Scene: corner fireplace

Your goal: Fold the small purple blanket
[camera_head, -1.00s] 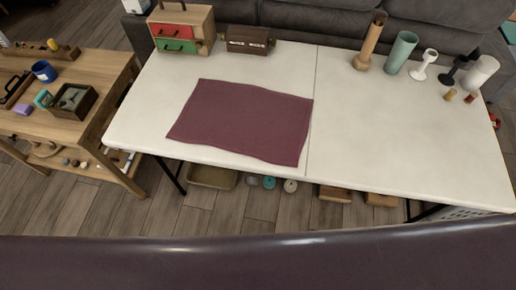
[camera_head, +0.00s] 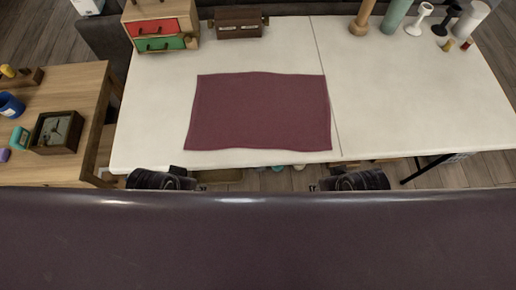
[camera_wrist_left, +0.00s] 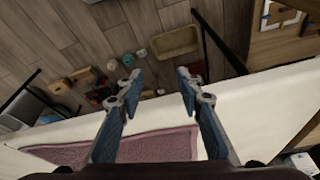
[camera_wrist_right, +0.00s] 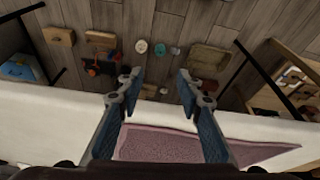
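The small purple blanket (camera_head: 260,112) lies spread flat and unfolded on the white table (camera_head: 420,105), near its front edge. In the head view only dark parts of both my arms show at the table's front edge. In the left wrist view my left gripper (camera_wrist_left: 158,78) is open and empty, with the blanket (camera_wrist_left: 155,148) below the fingers in the picture. In the right wrist view my right gripper (camera_wrist_right: 156,78) is open and empty, and the blanket (camera_wrist_right: 165,144) shows behind its fingers. Neither gripper touches the blanket.
A small drawer box (camera_head: 160,28) and a dark wooden box (camera_head: 238,22) stand at the table's back left. A wooden vase (camera_head: 362,18), a green vase (camera_head: 396,14) and candle holders stand at the back right. A wooden side table (camera_head: 50,120) is at left. The table's right half is mostly clear.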

